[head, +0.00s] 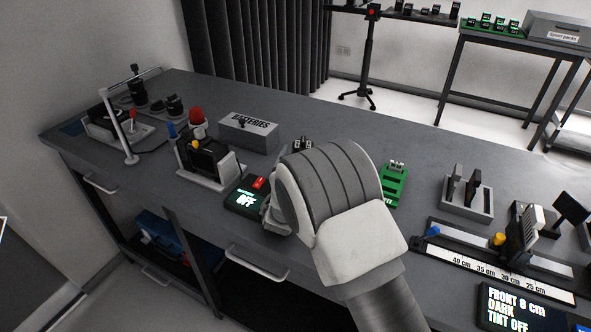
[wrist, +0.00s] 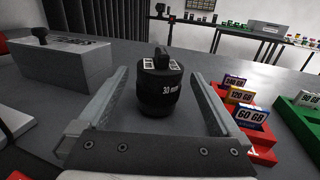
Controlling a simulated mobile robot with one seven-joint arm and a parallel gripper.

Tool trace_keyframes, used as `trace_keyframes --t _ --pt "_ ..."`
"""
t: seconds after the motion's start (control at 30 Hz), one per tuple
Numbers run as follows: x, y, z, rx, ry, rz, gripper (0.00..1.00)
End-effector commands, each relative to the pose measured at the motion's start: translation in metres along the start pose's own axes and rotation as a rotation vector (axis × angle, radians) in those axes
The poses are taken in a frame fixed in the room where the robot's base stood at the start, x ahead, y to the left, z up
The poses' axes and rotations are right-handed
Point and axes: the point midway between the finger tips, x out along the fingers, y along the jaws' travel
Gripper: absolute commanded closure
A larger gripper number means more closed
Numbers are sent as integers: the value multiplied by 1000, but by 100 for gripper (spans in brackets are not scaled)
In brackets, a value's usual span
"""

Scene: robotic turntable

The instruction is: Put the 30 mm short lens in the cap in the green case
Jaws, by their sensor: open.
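In the wrist view a black lens (wrist: 160,97) marked "30 mm" stands upright on the grey bench (wrist: 285,85), with a dark knob-like piece and pale labels on top. My gripper (wrist: 160,76) is open, with one finger on each side of the lens. I see gaps at both sides of it. In the head view my wrist hides the gripper fingers and most of that spot. A green holder (head: 394,186) lies right of my wrist; a green edge also shows in the wrist view (wrist: 293,115). I cannot tell whether it is the green case.
In the wrist view a red holder (wrist: 262,155) with memory cards sits close to the right finger. A grey "BATTERIES" box (head: 248,133) stands to the left. A lens rail (head: 470,245) is at the right. Green items (head: 497,25) stand on a far table.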

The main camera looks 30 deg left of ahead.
Motion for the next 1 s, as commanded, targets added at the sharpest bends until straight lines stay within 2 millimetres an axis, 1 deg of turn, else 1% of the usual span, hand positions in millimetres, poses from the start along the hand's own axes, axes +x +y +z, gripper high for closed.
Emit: trace_keyframes --t 0.3,0.4,0.5,0.6,0.7,1.0 --pt "-63 1 1 -1 1 3 0" --pt "-81 1 0 -1 2 2 0" --pt "-95 1 0 0 1 2 0" --pt "-104 0 0 0 0 1 0" --pt "-108 0 0 -1 0 1 0" --pt "-108 0 0 0 0 0 0"
